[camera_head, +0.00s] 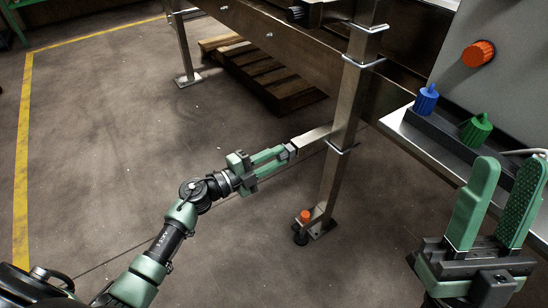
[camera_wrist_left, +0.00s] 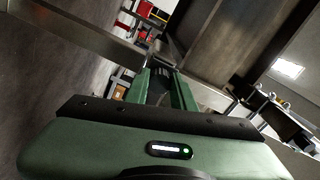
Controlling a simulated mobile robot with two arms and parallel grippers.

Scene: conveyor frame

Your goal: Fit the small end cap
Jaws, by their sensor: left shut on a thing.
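The small end cap (camera_head: 291,151) is a dark piece at the tips of my left gripper (camera_head: 284,155), which is shut on it. It also shows dark between the fingers in the left wrist view (camera_wrist_left: 160,84). The cap is at the open end of the short horizontal steel tube (camera_head: 313,138) that juts left from the upright leg. I cannot tell whether it touches the tube or sits inside it. My right gripper (camera_head: 512,170) is open and empty at the lower right, in front of the shelf.
A shelf (camera_head: 405,125) holds a blue cap-like part (camera_head: 427,98) and a green one (camera_head: 476,129). A wooden pallet (camera_head: 265,75) lies under the frame. The floor at left is clear.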

